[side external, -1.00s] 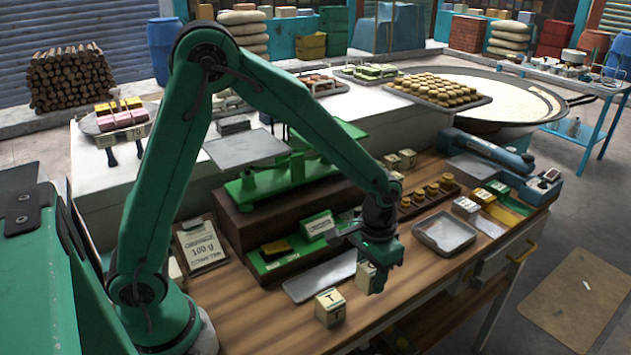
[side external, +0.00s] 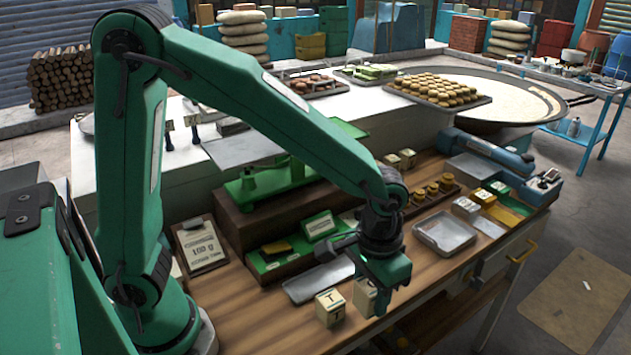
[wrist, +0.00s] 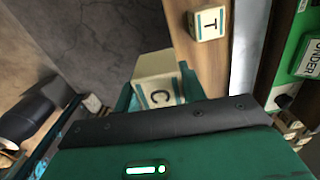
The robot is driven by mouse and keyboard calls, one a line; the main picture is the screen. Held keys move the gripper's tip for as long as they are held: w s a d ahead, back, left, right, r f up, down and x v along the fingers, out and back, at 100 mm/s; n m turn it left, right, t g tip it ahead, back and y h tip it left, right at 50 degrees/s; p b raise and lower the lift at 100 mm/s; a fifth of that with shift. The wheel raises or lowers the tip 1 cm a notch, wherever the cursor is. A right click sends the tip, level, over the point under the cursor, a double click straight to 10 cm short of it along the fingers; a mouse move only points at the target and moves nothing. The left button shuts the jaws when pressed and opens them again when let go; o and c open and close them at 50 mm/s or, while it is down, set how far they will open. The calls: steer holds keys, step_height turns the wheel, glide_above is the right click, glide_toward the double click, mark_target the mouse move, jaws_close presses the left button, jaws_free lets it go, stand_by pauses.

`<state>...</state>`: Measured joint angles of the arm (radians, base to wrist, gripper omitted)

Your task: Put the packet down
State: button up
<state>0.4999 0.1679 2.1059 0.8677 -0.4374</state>
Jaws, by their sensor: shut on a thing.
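My gripper (side external: 376,298) is low over the front of the wooden table, shut on a cream packet (side external: 362,296). In the wrist view the held packet (wrist: 158,82) shows a letter C and a teal stripe, between the green jaws. A similar cream packet marked T (side external: 330,307) stands on the table just left of it in the side view. The T packet also shows in the wrist view (wrist: 208,23), apart from the held one. The jaw hides part of the held packet, and I cannot tell whether its underside touches the table.
A flat metal tray (side external: 305,288) lies behind the T packet. A green stand (side external: 290,262) holding labelled blocks is behind that. A second metal tray (side external: 445,234) lies to the right. The table's front edge is close to my gripper.

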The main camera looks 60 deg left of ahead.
stand_by(0.4)
steer(key=shift+w+a+r+n, duration=0.35)
steer(key=shift+a+r+n, duration=0.05)
steer(key=s+a+r+n, duration=0.3)
steer(key=a+r+n, duration=1.5)
steer(key=a+r, duration=0.8)
steer(key=a+f, duration=0.2)
steer(key=a, duration=0.2)
steer(key=a+f, duration=0.3)
steer(key=a, duration=0.1)
steer(key=s+a+f, duration=0.1)
steer(key=a+f, duration=0.2)
steer(key=a, duration=0.1)
steer(key=shift+f, duration=0.15)
steer(key=shift+f, duration=1.9)
